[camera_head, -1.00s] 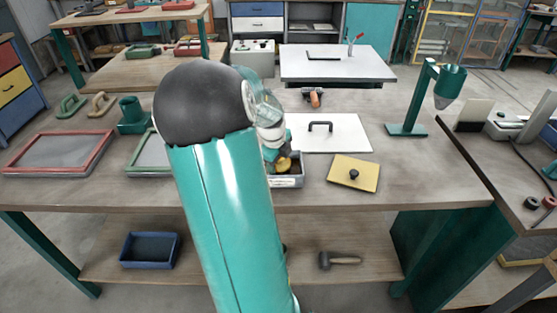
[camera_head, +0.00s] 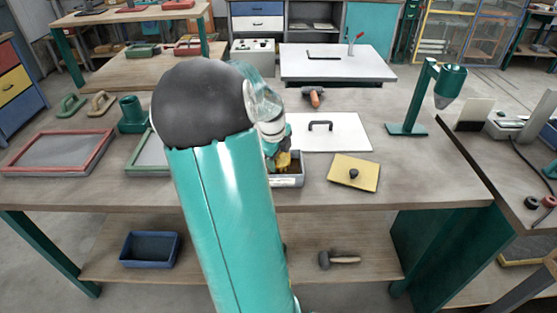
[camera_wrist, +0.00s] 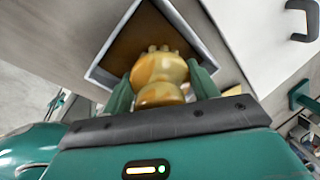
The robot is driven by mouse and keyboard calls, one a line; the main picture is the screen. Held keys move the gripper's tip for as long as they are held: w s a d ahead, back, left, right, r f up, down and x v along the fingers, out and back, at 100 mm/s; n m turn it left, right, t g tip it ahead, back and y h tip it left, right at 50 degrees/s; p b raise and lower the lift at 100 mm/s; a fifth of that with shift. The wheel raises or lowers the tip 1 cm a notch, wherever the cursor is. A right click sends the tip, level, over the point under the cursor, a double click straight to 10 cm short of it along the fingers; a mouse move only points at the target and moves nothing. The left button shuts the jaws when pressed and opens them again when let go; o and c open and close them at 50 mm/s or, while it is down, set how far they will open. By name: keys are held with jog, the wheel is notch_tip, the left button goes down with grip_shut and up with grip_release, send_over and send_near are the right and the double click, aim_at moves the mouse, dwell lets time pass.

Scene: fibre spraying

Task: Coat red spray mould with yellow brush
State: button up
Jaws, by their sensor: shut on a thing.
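The red spray mould (camera_head: 103,146), a red-rimmed frame around a grey sheet, lies flat at the left of the workbench. The yellow brush (camera_head: 283,160) is at the small grey box near the bench's front edge, partly hidden by my arm. In the wrist view my gripper (camera_wrist: 161,86) has its green fingers shut on the yellow brush (camera_wrist: 160,75), one on each side. The brush's far end points into the box (camera_wrist: 106,80), which has a brown inside. Whether the brush touches the inside is unclear.
A green-rimmed frame (camera_head: 134,163) lies beside the red mould, partly behind my arm. A white plate with a black handle (camera_head: 345,132), a yellow plate with a knob (camera_head: 367,168) and a green stand (camera_head: 407,129) are to the right. A green pot (camera_head: 132,118) stands behind the frames.

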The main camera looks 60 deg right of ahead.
jog(key=shift+d+r+v, duration=0.1)
jog(key=shift+d+v, duration=0.25)
jog(key=shift+v, duration=1)
jog(key=shift+d+r+v, duration=0.1)
jog(key=shift+d+v, duration=0.2)
jog(key=shift+v, duration=1.1)
jog(key=shift+d+r+v, duration=0.1)
jog(key=shift+d+v, duration=0.25)
jog(key=shift+v, duration=1)
jog(key=shift+f, duration=0.1)
